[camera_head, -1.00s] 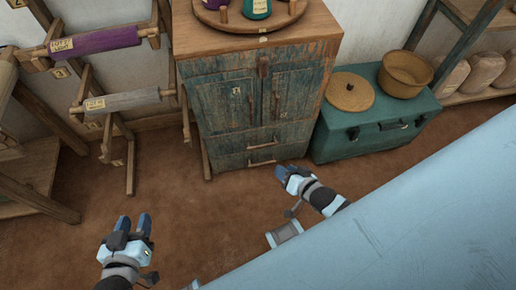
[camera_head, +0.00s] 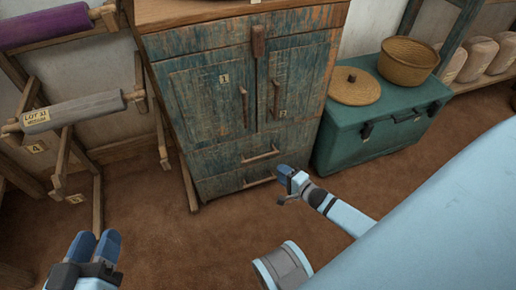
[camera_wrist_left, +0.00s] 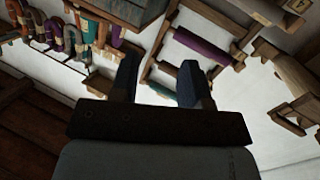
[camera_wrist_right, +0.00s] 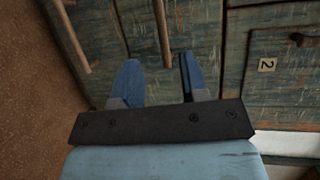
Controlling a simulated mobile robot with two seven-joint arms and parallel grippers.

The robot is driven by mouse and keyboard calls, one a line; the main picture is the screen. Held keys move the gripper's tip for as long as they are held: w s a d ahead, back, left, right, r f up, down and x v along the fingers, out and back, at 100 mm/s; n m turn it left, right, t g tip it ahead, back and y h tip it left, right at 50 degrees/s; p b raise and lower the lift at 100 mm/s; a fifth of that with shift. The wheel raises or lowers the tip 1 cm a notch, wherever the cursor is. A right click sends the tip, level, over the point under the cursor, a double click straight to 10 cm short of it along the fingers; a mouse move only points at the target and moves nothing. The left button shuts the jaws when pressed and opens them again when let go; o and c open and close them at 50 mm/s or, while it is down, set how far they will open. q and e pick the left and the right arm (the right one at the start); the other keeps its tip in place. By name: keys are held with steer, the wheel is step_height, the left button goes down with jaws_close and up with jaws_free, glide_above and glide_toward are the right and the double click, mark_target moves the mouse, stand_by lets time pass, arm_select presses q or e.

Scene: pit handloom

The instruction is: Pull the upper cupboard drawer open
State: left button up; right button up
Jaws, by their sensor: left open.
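The cupboard (camera_head: 215,125) is worn blue-green wood with two doors over two drawers. The upper drawer (camera_head: 222,158) looks flush with the front, and its wooden bar handle (camera_head: 261,154) is free of any gripper. The lower drawer's handle (camera_head: 260,181) is below it. My right gripper (camera_head: 286,174) is open and empty in front of the drawers, right of the handles. In the right wrist view the upper handle (camera_wrist_right: 162,30) lies ahead, its near end lined up between the fingers; contact cannot be seen. My left gripper (camera_head: 95,246) is open and empty over the floor at lower left.
A green chest (camera_head: 365,137) with a basket (camera_head: 408,62) and a round lid (camera_head: 355,86) stands right of the cupboard. A wooden rack with rolls (camera_head: 75,108) stands at left. The floor (camera_head: 190,240) before the cupboard is clear.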

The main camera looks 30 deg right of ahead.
mark_target(259, 157)
steer(key=b+x, duration=0.5)
steer(key=x, duration=0.7)
steer(key=shift+w+a+f, duration=0.1)
steer(key=shift+w, duration=0.05)
arm_select(q)
steer(key=w+m, duration=0.1)
steer(key=w+a+m+t, duration=0.1)
steer(key=m, duration=0.1)
steer(key=shift+w+a+f+h, duration=0.15)
steer(key=shift+w+a+h, duration=0.15)
steer(key=shift+h, duration=0.1)
arm_select(e)
jaws_close()
